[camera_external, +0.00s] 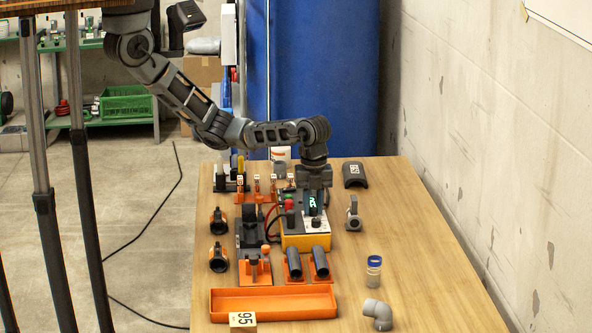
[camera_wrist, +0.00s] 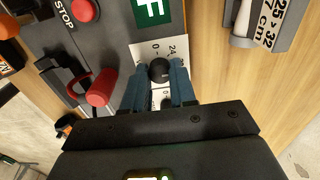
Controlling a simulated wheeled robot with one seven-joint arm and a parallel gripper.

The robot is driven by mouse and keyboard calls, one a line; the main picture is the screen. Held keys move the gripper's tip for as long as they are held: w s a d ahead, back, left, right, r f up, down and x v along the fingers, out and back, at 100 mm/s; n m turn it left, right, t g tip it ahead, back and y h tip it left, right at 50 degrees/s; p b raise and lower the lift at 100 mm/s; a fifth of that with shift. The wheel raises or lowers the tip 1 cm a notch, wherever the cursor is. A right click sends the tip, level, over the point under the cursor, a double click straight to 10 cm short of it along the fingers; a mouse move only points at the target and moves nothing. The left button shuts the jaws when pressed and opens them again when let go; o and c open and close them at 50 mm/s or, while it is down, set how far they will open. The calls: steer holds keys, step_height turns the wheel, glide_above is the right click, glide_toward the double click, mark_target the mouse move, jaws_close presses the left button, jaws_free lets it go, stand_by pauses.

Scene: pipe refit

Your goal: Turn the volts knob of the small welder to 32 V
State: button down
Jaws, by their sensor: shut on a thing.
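The small welder (camera_external: 305,241), yellow at its base with a grey top, stands on the table. A black knob (camera_wrist: 160,70) sits on its white dial plate (camera_wrist: 146,51), where 0 and 24 can be read. My gripper (camera_wrist: 159,77) is over the plate, its two blue fingers on either side of the knob and shut on it. In the external view my gripper (camera_external: 314,196) points down onto the welder's top and hides the knob. The knob's exact setting is too small to tell.
A red STOP button (camera_wrist: 85,9) and a red plug (camera_wrist: 100,88) are left of the dial plate. An orange tray (camera_external: 272,303) and grey elbow (camera_external: 377,314) are in front.

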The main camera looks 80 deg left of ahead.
mark_target(313, 208)
steer(key=c, duration=0.9)
jaws_free()
steer(key=shift+r, duration=0.15)
step_height(313, 208, up, 8)
steer(key=shift+f, duration=0.25)
